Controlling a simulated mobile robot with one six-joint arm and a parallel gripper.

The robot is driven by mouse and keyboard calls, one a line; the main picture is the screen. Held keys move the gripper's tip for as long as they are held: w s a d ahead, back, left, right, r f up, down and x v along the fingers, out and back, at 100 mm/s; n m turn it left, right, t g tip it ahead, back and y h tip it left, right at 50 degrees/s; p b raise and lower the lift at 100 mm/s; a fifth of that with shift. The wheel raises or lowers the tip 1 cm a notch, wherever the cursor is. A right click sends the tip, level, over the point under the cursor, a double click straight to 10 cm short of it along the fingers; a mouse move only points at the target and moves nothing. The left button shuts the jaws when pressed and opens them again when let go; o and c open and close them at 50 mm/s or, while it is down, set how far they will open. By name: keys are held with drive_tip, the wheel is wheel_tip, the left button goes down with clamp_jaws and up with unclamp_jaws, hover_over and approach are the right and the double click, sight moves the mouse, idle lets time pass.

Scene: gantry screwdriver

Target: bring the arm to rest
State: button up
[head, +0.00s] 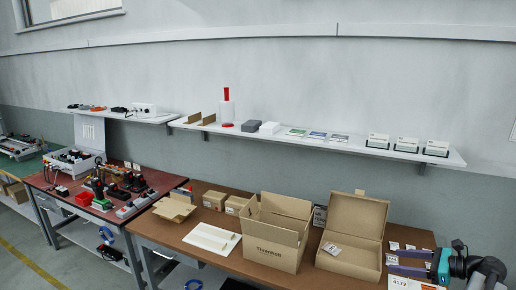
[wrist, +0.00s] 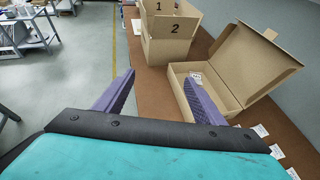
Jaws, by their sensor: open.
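My gripper (head: 409,263) is at the lower right of the head view, by the right end of the brown packing table (head: 190,233). Its two purple fingers are apart with nothing between them. In the wrist view my gripper (wrist: 155,92) shows the same open fingers, pointing along the table. The right finger overlaps the open flat carton (wrist: 238,66) in the picture; whether they touch I cannot tell. The same open flat carton (head: 350,258) stands left of the gripper in the head view, with a small white card inside.
A tall open box (head: 270,245) stands left of the flat carton, also seen in the wrist view (wrist: 170,48). White cards (head: 394,246) lie near my gripper. A wall shelf (head: 300,140) runs above the table. Open floor (wrist: 75,75) lies beside the table.

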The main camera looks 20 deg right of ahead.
drive_tip(key=w+a+f+n+g+y+b, duration=0.25)
drive_tip(key=w+a+f+b, duration=0.2)
drive_tip(key=a+f, duration=0.9)
drive_tip(key=w+a+f+n+g+y+b, duration=0.2)
drive_tip(key=w+a+f+g+b, duration=0.3)
drive_tip(key=a+f, duration=0.9)
drive_tip(key=s+a+f+n+g, duration=0.1)
drive_tip(key=a+f, duration=0.3)
drive_tip(key=a, duration=0.4)
drive_tip(key=s+a+f+n+g, duration=0.15)
drive_tip(key=a+f, duration=0.25)
drive_tip(key=a, duration=0.4)
drive_tip(key=s+a+f+n+g+h+b, duration=0.4)
drive_tip(key=s+a+f, duration=0.3)
drive_tip(key=s+f, duration=0.4)
drive_tip(key=s+a+f+n+g+h+b, duration=0.25)
drive_tip(key=s+a+f+n, duration=0.4)
drive_tip(key=s+f, duration=0.4)
drive_tip(key=s+d+f+n+h+b, duration=0.1)
drive_tip(key=s+d+f+n+h, duration=0.4)
drive_tip(key=d+n, duration=0.3)
drive_tip(key=n, duration=0.4)
drive_tip(key=shift+f, duration=0.35)
